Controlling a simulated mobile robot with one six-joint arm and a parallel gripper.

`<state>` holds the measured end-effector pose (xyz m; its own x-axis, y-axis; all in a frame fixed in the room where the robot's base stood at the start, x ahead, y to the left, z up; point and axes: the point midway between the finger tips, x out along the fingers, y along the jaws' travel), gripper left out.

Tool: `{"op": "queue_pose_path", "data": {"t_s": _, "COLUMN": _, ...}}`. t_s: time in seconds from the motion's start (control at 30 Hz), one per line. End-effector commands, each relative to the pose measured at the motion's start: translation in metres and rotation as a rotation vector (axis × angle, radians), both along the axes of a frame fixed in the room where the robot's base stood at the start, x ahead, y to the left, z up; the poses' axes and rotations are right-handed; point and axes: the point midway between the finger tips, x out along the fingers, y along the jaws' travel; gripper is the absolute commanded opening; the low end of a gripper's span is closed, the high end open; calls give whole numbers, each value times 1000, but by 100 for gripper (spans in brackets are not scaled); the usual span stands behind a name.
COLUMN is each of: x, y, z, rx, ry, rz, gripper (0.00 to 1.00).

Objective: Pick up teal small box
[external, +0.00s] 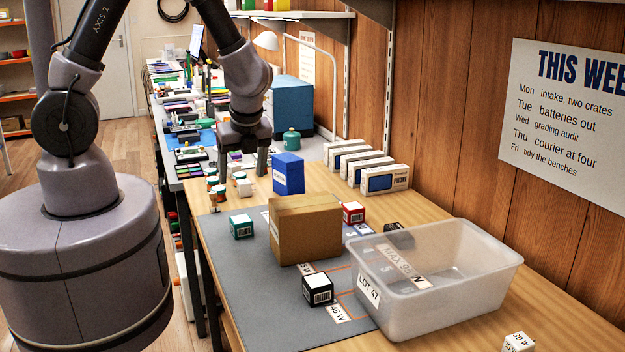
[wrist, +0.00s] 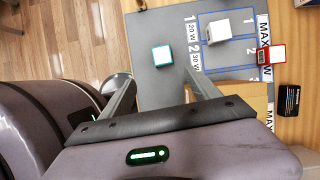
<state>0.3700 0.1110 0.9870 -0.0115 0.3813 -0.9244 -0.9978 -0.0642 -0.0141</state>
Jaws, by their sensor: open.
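The teal small box (external: 241,226) has a white label on its side and sits on the grey mat (external: 225,262), left of a brown cardboard box. In the wrist view the teal box (wrist: 162,56) shows its pale top with a teal rim, beyond and roughly between my two fingers. My gripper (external: 243,166) hangs above the far part of the bench, pointing down. Its fingers are apart and hold nothing. In the wrist view my gripper (wrist: 165,88) is also spread and empty, clear of the teal box.
The brown cardboard box (external: 305,230) stands close right of the teal box. A red box (external: 353,212), a black box (external: 318,289), a blue box (external: 288,174) and a clear bin (external: 480,293) are nearby. Small jars (external: 213,180) stand beyond it. The mat's left side is mostly clear.

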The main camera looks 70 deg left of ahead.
Motion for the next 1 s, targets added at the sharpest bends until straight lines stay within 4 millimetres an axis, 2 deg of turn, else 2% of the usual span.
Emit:
{"op": "queue_pose_path", "data": {"t_s": 0.07, "x": 0, "y": 4, "z": -15, "rx": 1, "ry": 19, "rz": -19, "gripper": 71}}
{"op": "queue_pose_path", "data": {"t_s": 0.3, "x": -2, "y": 30, "z": -86, "rx": 0, "ry": 20, "rz": -17, "gripper": 71}}
{"op": "queue_pose_path", "data": {"t_s": 0.4, "x": -2, "y": 40, "z": -107, "rx": 0, "ry": 19, "rz": -16, "gripper": 71}}
{"op": "queue_pose_path", "data": {"t_s": 0.67, "x": 0, "y": 52, "z": -129, "rx": 0, "ry": 17, "rz": -16, "gripper": 71}}
{"op": "queue_pose_path", "data": {"t_s": 0.87, "x": 4, "y": 67, "z": -166, "rx": -1, "ry": 17, "rz": -13, "gripper": 71}}
{"op": "queue_pose_path", "data": {"t_s": 1.0, "x": 4, "y": 69, "z": -166, "rx": 0, "ry": 15, "rz": -16, "gripper": 71}}
